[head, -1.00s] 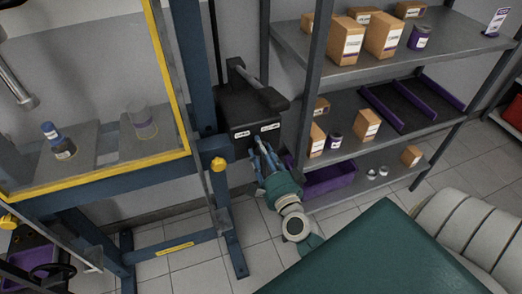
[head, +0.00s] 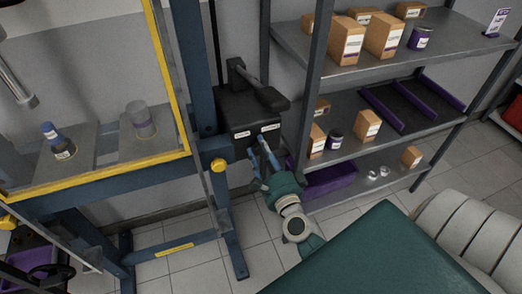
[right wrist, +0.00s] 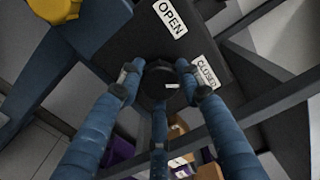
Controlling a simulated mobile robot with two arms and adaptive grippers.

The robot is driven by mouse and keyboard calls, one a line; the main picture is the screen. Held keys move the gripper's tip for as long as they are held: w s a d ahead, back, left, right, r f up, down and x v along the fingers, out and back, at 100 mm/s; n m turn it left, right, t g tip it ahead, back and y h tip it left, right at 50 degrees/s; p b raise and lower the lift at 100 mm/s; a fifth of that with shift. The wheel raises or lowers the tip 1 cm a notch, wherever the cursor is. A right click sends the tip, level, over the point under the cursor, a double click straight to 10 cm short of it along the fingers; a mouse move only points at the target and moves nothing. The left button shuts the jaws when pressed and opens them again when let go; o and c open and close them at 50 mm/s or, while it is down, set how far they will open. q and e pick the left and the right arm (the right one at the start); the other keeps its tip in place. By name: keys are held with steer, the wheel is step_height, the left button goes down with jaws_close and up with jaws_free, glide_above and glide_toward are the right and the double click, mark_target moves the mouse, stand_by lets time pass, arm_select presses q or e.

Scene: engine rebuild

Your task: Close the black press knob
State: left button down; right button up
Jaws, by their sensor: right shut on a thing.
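The black press knob (right wrist: 158,84) is on the front of a dark box with a white OPEN label (right wrist: 170,17) and a white CLOSED label (right wrist: 205,72). In the right wrist view the knob sits between the blue fingertips of my right gripper (right wrist: 160,70), which is shut on it. A small white mark shows on the knob, pointing towards the CLOSED side. In the head view my right gripper (head: 259,150) reaches the front of the black box (head: 238,112), below the labels, and its fingers hide the knob. My left gripper is not in view.
The blue press frame (head: 190,90) with its yellow-edged guard (head: 165,75) stands left of the box. A grey shelf unit (head: 300,55) with cartons and purple trays is close on the right. A green surface (head: 380,250) fills the lower right.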

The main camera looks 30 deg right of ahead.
steer(key=o, duration=1.1)
steer(key=shift+d, duration=0.2)
steer(key=shift+o, duration=0.2)
steer(key=shift+s+a, duration=0.2)
steer(key=shift+s, duration=0.2)
steer(key=v, duration=1.1)
steer(key=shift+s, duration=0.1)
